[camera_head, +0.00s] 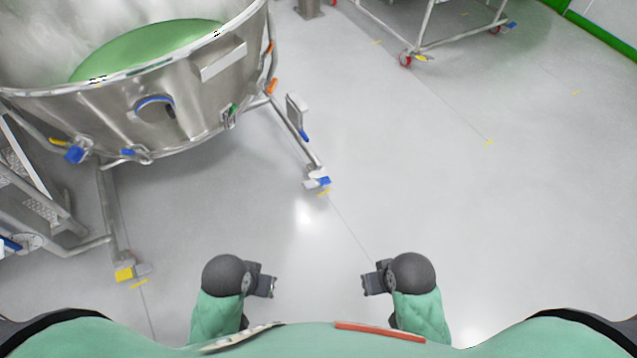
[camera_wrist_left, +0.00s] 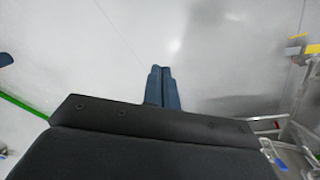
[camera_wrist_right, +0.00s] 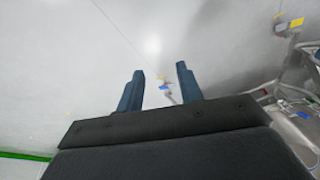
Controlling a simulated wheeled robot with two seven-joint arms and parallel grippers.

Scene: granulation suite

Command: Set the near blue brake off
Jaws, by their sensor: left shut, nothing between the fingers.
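A blue brake pedal (camera_head: 318,182) sits on the caster at the foot of the vessel's right leg, in the middle of the head view. It also shows small in the right wrist view (camera_wrist_right: 164,87), seen between the fingers but well beyond them. I cannot tell its setting. My left gripper (camera_head: 273,286) is shut and empty, below and left of the brake in the head view. Its closed fingers show in the left wrist view (camera_wrist_left: 161,70). My right gripper (camera_head: 366,284) is open and empty, below and right of the brake. Neither gripper touches anything.
A large steel vessel (camera_head: 185,110) with green contents stands at upper left. Its left leg has a yellow brake pedal (camera_head: 125,273). Metal steps (camera_head: 35,185) stand at the left edge. A wheeled frame (camera_head: 445,45) is at the top right. The floor right of centre is clear.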

